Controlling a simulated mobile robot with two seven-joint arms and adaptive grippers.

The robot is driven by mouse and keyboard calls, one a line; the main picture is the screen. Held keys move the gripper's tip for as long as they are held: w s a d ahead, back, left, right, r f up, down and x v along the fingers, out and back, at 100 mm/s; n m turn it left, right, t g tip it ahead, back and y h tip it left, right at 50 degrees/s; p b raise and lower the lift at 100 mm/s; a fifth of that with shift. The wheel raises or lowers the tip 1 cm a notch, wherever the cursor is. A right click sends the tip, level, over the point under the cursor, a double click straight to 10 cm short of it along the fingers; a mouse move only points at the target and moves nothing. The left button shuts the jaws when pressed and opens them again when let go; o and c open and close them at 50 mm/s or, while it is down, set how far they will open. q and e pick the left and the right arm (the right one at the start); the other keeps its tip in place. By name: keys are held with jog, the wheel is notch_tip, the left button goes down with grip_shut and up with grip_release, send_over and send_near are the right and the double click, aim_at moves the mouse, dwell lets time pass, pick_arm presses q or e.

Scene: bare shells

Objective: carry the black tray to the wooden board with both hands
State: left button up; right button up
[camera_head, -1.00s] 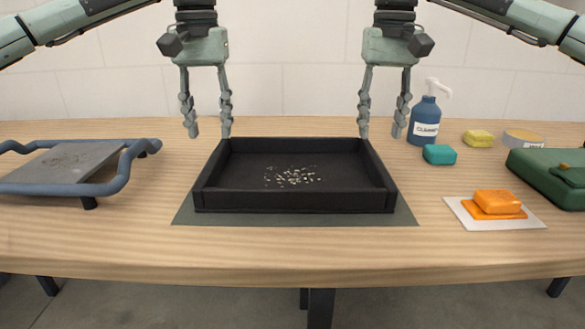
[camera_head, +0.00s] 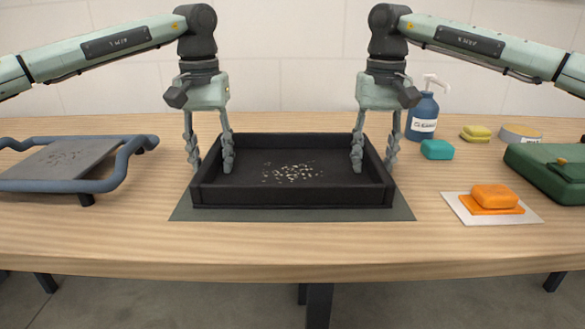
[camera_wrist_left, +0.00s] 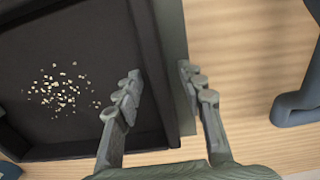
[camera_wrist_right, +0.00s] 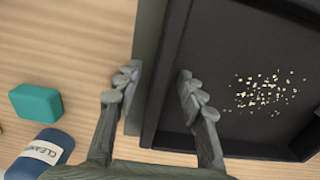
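The black tray (camera_head: 293,197) sits level on a dark grey mat (camera_head: 293,215) at the table's middle, with small pale bits (camera_head: 292,172) scattered on its floor. My left gripper (camera_head: 211,166) is open around the tray's left wall, one finger inside and one outside. The left wrist view shows the wall between its fingertips (camera_wrist_left: 162,80), with gaps. My right gripper (camera_head: 374,165) is open around the right wall in the same way, and its fingertips (camera_wrist_right: 159,78) show in the right wrist view. I cannot make out a separate wooden board.
A grey plate in a blue tubular frame (camera_head: 125,175) stands at left. At right are a blue cleaner bottle (camera_head: 423,112), a teal block (camera_head: 437,149), a yellow block (camera_head: 476,133), an orange block (camera_head: 494,197) on a white sheet and a green case (camera_head: 550,170). The table front is clear.

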pick_arm(q)
jog(key=shift+c, duration=0.4)
pick_arm(e)
jog(key=shift+c, duration=0.4)
pick_arm(q)
grip_shut()
pick_arm(e)
grip_shut()
pick_arm(q)
jog(key=shift+r, duration=0.15)
pick_arm(e)
jog(key=shift+r, duration=0.1)
